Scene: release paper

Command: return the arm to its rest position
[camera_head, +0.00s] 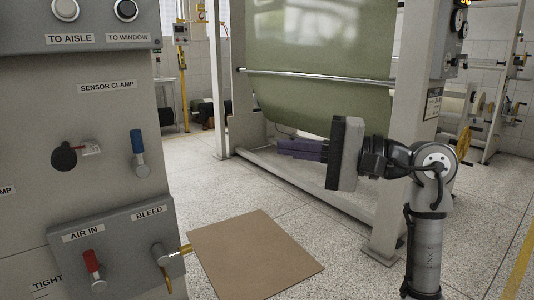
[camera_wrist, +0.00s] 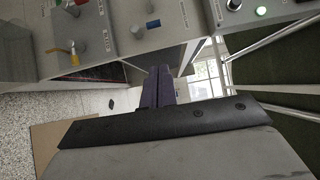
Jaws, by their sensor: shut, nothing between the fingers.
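My arm reaches up from the lower right in the head view, with my gripper (camera_head: 282,149) pointing left in front of the green paper web. Its two purple fingers are together and hold nothing. In the wrist view the fingers of my gripper (camera_wrist: 160,72) also lie side by side, above the dark edge of the gripper body. The gripper is in free air, apart from the control panel (camera_head: 110,115) at the left. The panel also shows along the top of the wrist view (camera_wrist: 125,25).
The panel carries a red-handled valve (camera_head: 92,265), a blue-handled valve (camera_head: 137,145) and a black knob (camera_head: 64,158). A brown board (camera_head: 255,255) lies on the speckled floor. The green web (camera_head: 320,60) hangs in a pale frame (camera_head: 408,130) behind my gripper.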

